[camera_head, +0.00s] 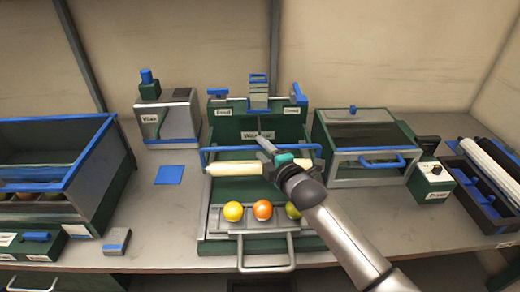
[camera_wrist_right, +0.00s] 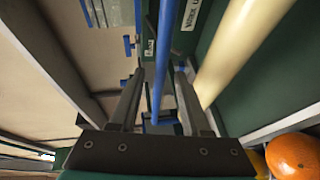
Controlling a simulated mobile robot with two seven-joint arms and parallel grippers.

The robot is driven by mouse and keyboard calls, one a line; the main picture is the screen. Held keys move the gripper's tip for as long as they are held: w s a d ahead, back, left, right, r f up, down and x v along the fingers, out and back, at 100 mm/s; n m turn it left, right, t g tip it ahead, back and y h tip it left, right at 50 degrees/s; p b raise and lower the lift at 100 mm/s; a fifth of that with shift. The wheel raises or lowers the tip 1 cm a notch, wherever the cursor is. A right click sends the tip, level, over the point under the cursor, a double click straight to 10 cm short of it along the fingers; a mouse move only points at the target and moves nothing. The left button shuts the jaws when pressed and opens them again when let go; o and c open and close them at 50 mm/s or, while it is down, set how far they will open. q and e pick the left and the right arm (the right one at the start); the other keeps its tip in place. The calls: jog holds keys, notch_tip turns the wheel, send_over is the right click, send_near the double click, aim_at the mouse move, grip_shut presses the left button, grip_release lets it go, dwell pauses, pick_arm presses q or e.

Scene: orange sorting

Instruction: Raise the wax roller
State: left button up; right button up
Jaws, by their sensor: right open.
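The wax roller is a cream cylinder (camera_head: 235,169) lying across the green machine in the middle of the bench. A blue bar (camera_head: 222,149) runs along its far side, with blue arms at its ends. My right gripper (camera_head: 262,143) reaches over the roller from the lower right and hides part of it. In the right wrist view, its two dark fingers (camera_wrist_right: 158,80) are open, with the blue bar (camera_wrist_right: 159,45) passing between them. The cream roller (camera_wrist_right: 237,48) is beside the right-hand finger there. I cannot tell whether a finger touches the bar. My left gripper is out of view.
Oranges in yellow and orange (camera_head: 262,209) sit in a tray at the machine's front, above a metal handle (camera_head: 266,268). A glass-lidded box (camera_head: 357,180) stands to the right, a bin (camera_head: 95,160) at far left. Bare bench lies around the blue square (camera_head: 169,175).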

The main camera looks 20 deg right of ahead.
jog(key=shift+x, duration=0.9)
jog(key=shift+s, duration=0.1)
jog(key=shift+c, duration=0.4)
grip_shut()
dwell(0.4)
